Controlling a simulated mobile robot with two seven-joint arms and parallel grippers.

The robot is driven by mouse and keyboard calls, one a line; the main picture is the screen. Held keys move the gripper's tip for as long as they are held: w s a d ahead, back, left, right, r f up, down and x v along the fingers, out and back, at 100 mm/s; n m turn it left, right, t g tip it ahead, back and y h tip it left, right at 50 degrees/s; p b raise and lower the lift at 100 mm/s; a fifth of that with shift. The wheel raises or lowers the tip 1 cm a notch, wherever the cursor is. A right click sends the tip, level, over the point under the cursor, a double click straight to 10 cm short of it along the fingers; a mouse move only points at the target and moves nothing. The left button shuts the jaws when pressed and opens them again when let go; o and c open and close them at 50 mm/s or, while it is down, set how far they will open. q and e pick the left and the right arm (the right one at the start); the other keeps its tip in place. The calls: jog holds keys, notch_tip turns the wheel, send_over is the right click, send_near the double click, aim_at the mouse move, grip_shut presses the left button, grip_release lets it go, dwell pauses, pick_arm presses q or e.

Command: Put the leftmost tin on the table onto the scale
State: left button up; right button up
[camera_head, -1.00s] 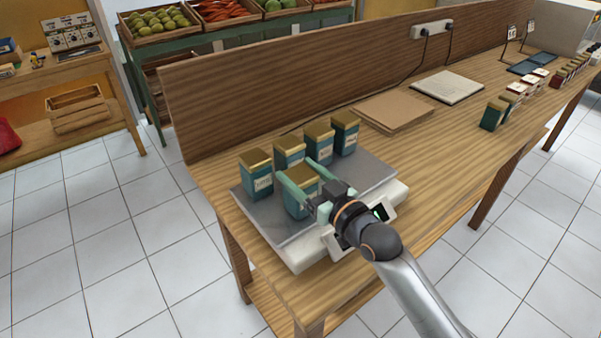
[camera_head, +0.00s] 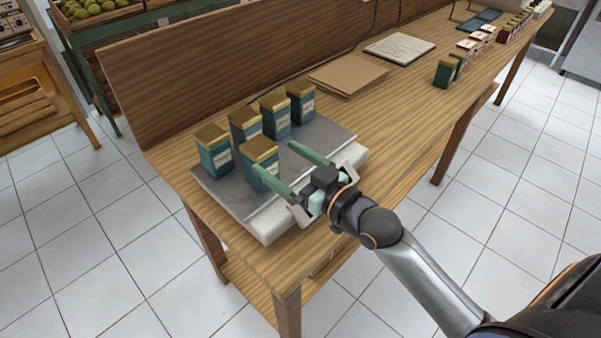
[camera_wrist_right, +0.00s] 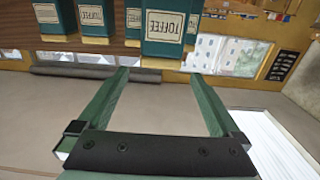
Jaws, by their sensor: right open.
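The scale (camera_head: 268,231) has a grey plate and a white body and stands at the table's near left end. Several teal tins with gold lids stand upright on its plate, with the front tin (camera_head: 260,164) nearest my right gripper (camera_head: 275,158). That gripper is open and empty, its fingertips close to this tin. In the right wrist view the gripper (camera_wrist_right: 160,74) also shows open, with a tin labelled "TOFFEE" (camera_wrist_right: 165,28) upside down beyond the tips. My left gripper is out of view.
A brown board (camera_head: 345,76) and a pale book-like slab (camera_head: 400,47) lie behind the scale. A wooden back panel (camera_head: 200,75) borders the table. Bare tabletop lies between scale and row.

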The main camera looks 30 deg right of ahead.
jog(key=shift+v, duration=2.55)
